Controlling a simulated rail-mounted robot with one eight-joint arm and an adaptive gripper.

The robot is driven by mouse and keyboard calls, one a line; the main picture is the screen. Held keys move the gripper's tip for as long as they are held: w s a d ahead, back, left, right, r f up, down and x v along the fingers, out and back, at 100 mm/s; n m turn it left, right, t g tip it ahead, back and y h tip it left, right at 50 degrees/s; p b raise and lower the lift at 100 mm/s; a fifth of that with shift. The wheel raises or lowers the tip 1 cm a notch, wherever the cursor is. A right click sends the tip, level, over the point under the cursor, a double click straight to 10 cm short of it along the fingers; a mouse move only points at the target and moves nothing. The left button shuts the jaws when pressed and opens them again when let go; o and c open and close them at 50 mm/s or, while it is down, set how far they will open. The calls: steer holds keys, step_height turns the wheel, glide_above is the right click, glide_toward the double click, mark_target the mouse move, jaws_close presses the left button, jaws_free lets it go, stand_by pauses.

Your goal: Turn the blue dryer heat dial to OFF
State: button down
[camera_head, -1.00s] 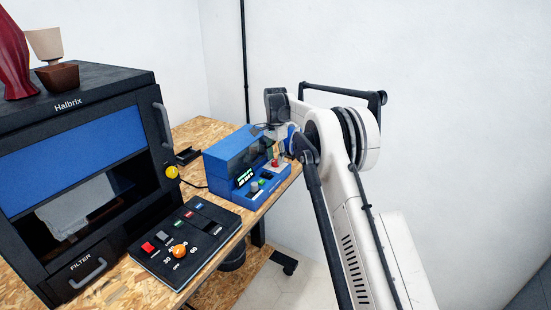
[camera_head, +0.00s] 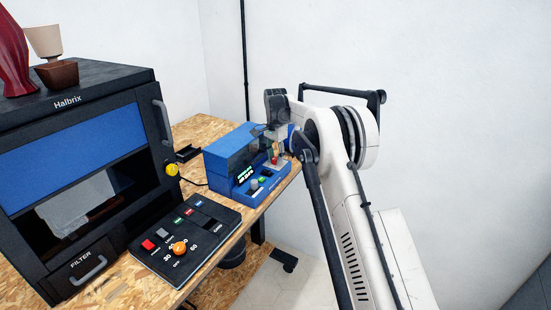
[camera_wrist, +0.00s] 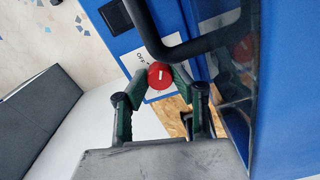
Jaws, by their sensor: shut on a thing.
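The blue dryer (camera_head: 228,152) stands at the far right end of the bench. Its red heat dial (camera_wrist: 160,75) shows in the wrist view, with a white pointer line that runs roughly up and down the picture. A white label (camera_wrist: 137,62) with "OFF" printed on it lies under and left of the dial. My gripper (camera_wrist: 159,78) is shut on the dial, one dark green finger on each side. In the head view my gripper (camera_head: 274,150) is over the dryer's right end and partly hides the dial.
A dark bar-shaped handle (camera_wrist: 190,45) passes close by the dial in the wrist view. Left of the dryer are a black control panel (camera_head: 210,243) with an orange knob and a large Halbrix cabinet (camera_head: 100,90). Open floor lies right of the bench.

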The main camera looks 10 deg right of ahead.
steer(key=shift+f+n, duration=0.1)
steer(key=shift+n, duration=0.2)
steer(key=n+b, duration=0.4)
steer(key=shift+n, duration=0.3)
steer(key=n+b, duration=0.3)
steer(key=n, duration=0.3)
steer(key=shift+n, duration=0.4)
steer(key=c, duration=1.7)
jaws_free()
steer(key=shift+r, duration=0.2)
